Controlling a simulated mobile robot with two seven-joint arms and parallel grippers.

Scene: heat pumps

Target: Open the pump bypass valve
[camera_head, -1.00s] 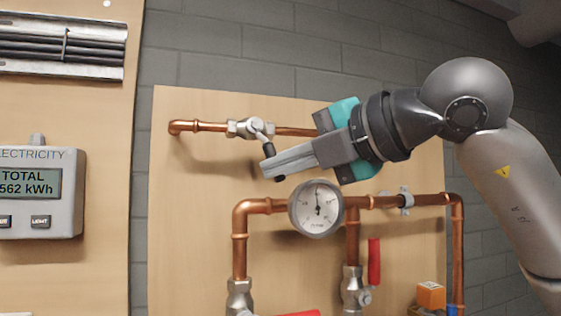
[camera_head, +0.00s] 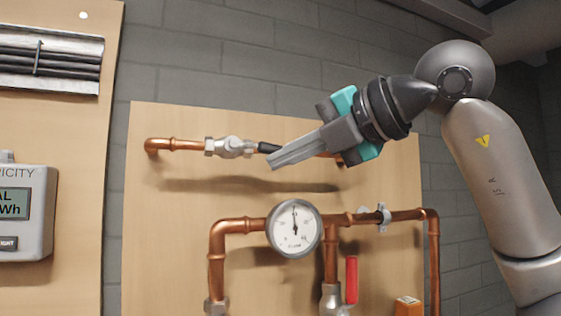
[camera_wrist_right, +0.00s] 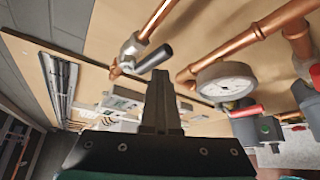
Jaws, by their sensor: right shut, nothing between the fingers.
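A metal valve (camera_head: 231,147) sits on the upper copper pipe (camera_head: 180,144). Its black handle (camera_head: 268,148) points right, roughly along the pipe in the head view, and its far end is partly hidden by my right gripper. In the right wrist view the valve (camera_wrist_right: 132,46) and handle (camera_wrist_right: 153,58) lie just beyond the fingertips, and the handle looks angled to the pipe. My right gripper (camera_head: 274,161) is shut and empty, its tip just below and in front of the handle; whether it touches cannot be told. It also shows in the right wrist view (camera_wrist_right: 161,80). My left gripper is out of view.
A round gauge (camera_head: 294,228) sits on the lower copper piping (camera_head: 236,226). An electricity meter (camera_head: 25,215) hangs at left.

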